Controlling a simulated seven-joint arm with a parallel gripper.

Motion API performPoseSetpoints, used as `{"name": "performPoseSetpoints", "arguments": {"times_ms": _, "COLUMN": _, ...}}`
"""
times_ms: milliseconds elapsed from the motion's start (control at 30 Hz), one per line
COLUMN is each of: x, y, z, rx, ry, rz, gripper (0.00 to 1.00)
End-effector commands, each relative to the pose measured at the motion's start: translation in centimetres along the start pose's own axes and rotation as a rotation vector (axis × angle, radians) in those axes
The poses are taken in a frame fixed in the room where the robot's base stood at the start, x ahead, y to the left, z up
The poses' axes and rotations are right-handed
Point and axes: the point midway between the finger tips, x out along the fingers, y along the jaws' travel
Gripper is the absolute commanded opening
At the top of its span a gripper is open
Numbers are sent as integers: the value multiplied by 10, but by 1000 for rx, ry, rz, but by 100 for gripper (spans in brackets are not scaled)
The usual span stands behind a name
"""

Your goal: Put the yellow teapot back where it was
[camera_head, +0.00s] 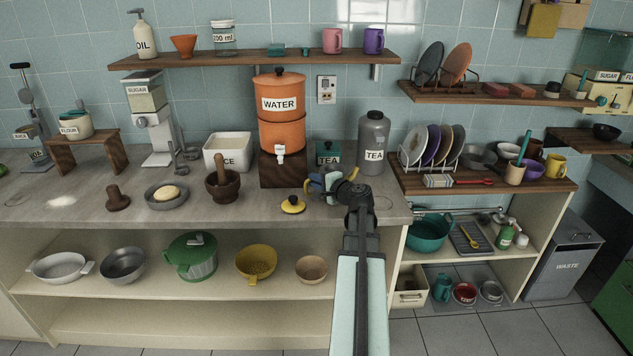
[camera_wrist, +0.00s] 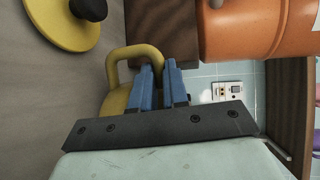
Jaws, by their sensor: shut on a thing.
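The yellow teapot (camera_wrist: 117,101) is in my gripper's jaws, and its curved yellow handle shows around the blue fingertips (camera_wrist: 158,80) in the wrist view. In the head view my gripper (camera_head: 331,184) is over the counter in front of the green tea box, and it hides most of the teapot. My gripper is shut on the teapot. I cannot tell whether the teapot's base touches the counter. A yellow lid with a black knob (camera_head: 293,206) lies on the counter to the left of my gripper; it also shows in the wrist view (camera_wrist: 62,22).
An orange water dispenser (camera_head: 282,133) stands behind on a dark wooden stand. A mortar (camera_head: 222,188) stands to the left. The counter (camera_head: 255,212) has bare room near its front edge, and a faint ring (camera_head: 383,203) marks its right end.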

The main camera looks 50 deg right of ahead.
Motion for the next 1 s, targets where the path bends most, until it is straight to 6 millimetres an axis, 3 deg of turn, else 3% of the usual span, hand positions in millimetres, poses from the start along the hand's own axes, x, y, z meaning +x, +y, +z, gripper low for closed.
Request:
{"name": "performPoseSetpoints", "arguments": {"times_ms": 67, "x": 0, "y": 1, "z": 0, "rx": 0, "ry": 0, "rz": -1, "gripper": 0}}
{"name": "performPoseSetpoints", "arguments": {"times_ms": 100, "x": 0, "y": 2, "z": 0, "rx": 1, "ry": 0, "rz": 0, "gripper": 15}}
{"name": "performPoseSetpoints", "arguments": {"times_ms": 367, "x": 0, "y": 2, "z": 0, "rx": 0, "ry": 0, "rz": 0, "gripper": 40}}
{"name": "performPoseSetpoints", "arguments": {"times_ms": 700, "x": 0, "y": -1, "z": 0, "rx": -1, "ry": 0, "rz": 0, "gripper": 40}}
{"name": "performPoseSetpoints", "arguments": {"times_ms": 1000, "x": -49, "y": 0, "z": 1, "rx": 0, "ry": 3, "rz": 0, "gripper": 40}}
